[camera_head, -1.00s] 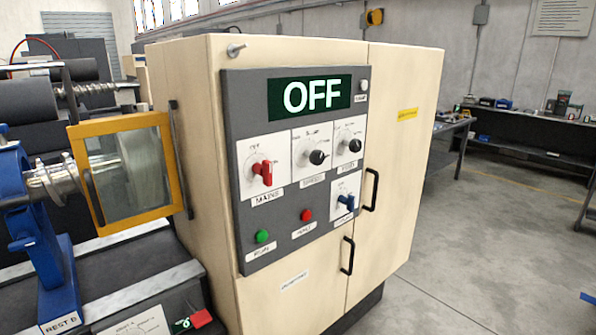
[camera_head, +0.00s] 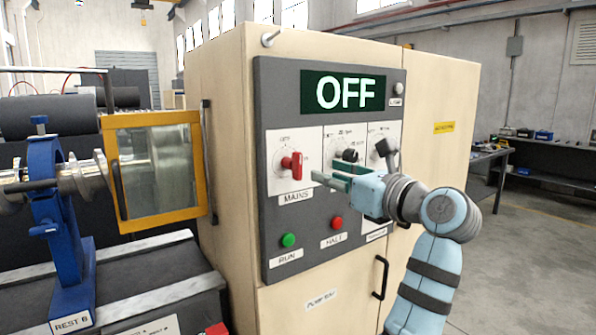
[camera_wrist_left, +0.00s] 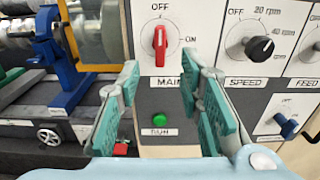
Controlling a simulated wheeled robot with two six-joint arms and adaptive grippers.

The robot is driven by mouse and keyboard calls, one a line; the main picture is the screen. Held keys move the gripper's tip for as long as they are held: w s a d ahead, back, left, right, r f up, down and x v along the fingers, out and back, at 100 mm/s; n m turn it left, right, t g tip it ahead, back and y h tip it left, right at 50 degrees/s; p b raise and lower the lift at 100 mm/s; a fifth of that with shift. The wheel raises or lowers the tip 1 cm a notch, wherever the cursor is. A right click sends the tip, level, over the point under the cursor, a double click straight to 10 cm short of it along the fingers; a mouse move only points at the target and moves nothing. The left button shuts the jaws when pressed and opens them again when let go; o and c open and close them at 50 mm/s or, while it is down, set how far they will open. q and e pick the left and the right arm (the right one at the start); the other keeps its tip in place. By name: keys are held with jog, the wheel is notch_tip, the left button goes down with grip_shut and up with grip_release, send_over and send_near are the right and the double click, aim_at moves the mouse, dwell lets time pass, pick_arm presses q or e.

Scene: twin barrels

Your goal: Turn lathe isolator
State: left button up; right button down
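The red MAINS rotary switch (camera_head: 291,165) is on a white plate on the grey control panel (camera_head: 300,225). In the left wrist view the red handle (camera_wrist_left: 160,46) stands upright, toward the OFF mark, with ON to its right. The display (camera_head: 344,93) above reads OFF. My left gripper (camera_head: 325,173) is in front of the panel, just right of the red switch and apart from it. In the left wrist view its green-padded fingers (camera_wrist_left: 160,72) are spread and empty, with the red handle above and between the tips. My right gripper is not in view.
The black SPEED knob (camera_head: 349,155), black FEED knob (camera_head: 384,147), green RUN button (camera_head: 288,240) and red HALT button (camera_head: 336,223) are close by. A blue switch (camera_wrist_left: 287,125) shows lower right. A yellow-framed guard (camera_head: 155,170) and the lathe stand left of the cabinet.

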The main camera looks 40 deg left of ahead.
aim_at(300, 165)
pick_arm(q)
jog(key=x, duration=1.1)
jog(key=shift+w+a+p, duration=0.15)
jog(key=shift+a+p, duration=0.15)
grip_shut()
